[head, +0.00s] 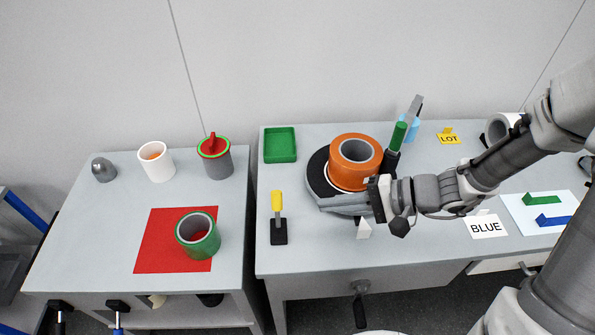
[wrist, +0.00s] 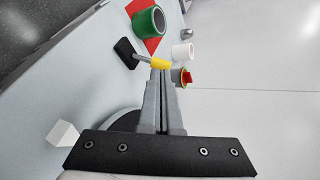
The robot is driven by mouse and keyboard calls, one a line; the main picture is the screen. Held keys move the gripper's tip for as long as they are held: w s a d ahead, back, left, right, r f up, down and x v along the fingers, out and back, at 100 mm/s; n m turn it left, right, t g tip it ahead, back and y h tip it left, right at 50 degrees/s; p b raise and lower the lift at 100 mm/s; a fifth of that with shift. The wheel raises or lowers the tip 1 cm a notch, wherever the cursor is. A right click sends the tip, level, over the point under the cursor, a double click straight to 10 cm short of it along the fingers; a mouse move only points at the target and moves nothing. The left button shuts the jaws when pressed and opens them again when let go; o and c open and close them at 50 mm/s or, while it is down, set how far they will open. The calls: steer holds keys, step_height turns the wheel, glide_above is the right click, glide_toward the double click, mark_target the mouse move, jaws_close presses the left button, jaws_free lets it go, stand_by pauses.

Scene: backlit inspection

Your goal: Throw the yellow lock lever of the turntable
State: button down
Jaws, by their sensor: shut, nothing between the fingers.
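The yellow lock lever (head: 277,202) stands upright on a small black base at the front left of the right table. In the wrist view its yellow grip (wrist: 160,63) shows just beyond my fingertips, with its black base to the left. My gripper (head: 322,203) is shut and empty, pointing left over the turntable's front edge. In the head view a gap shows between fingertips and lever. My closed fingers (wrist: 161,72) partly hide the disc in the wrist view.
A green tray (head: 280,145) lies behind the lever. A green-handled lever (head: 398,137) stands right of the orange ring. A white block (head: 364,229) is below my gripper. The left table holds a green ring (head: 198,236) on a red mat (head: 150,240). Table space around the yellow lever is clear.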

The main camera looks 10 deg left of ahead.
mark_target(277, 209)
steer(key=w+f+m+t, duration=0.1)
steer(key=w+f+m+y+b, duration=0.1)
steer(key=f, duration=0.1)
steer(key=w+a+f+m+t+y, duration=0.1)
steer(key=f, duration=0.1)
steer(key=shift+w+a+t, duration=0.1)
steer(key=shift+w+t, duration=0.2)
steer(key=b+x, duration=0.1)
steer(key=x, duration=0.8)
steer(key=shift+a+f, duration=0.1)
steer(key=shift+a, duration=0.3)
steer(key=shift+b, duration=0.45)
steer(key=shift+d, duration=0.1)
